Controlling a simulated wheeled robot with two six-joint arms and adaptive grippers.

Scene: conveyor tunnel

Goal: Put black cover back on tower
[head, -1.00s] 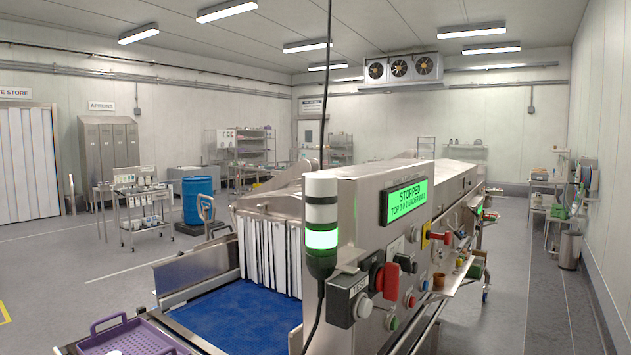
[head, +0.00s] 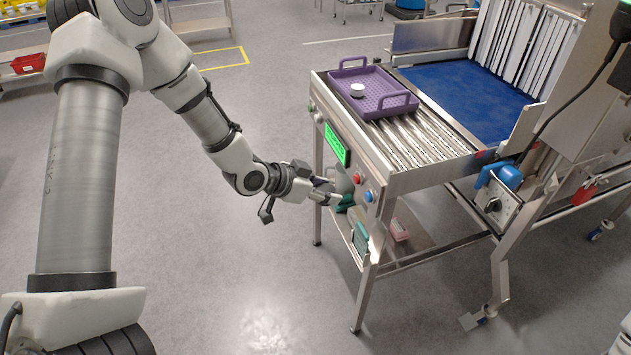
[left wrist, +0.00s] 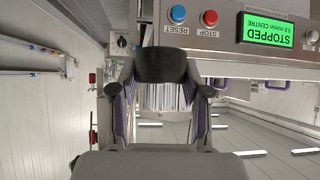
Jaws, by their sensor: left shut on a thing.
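My left gripper (head: 328,191) is beside the front end of the conveyor, below its top and near the buttons. In the left wrist view my left gripper (left wrist: 160,88) is shut on a dark, rounded piece, which I take to be the black cover (left wrist: 160,64). The cover is hard to make out in the head view. Only the black lower part of the signal tower (head: 622,20) shows, cut off at the upper right edge, with a cable hanging from it. The tower's top is out of view. My right gripper is not in view.
A purple tray (head: 398,101) with a small white pot (head: 357,90) stands on the conveyor rollers. A blue belt (head: 450,85) lies behind. A lit green display (head: 336,145) and red and blue buttons are close to my gripper. The grey floor (head: 230,230) is clear.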

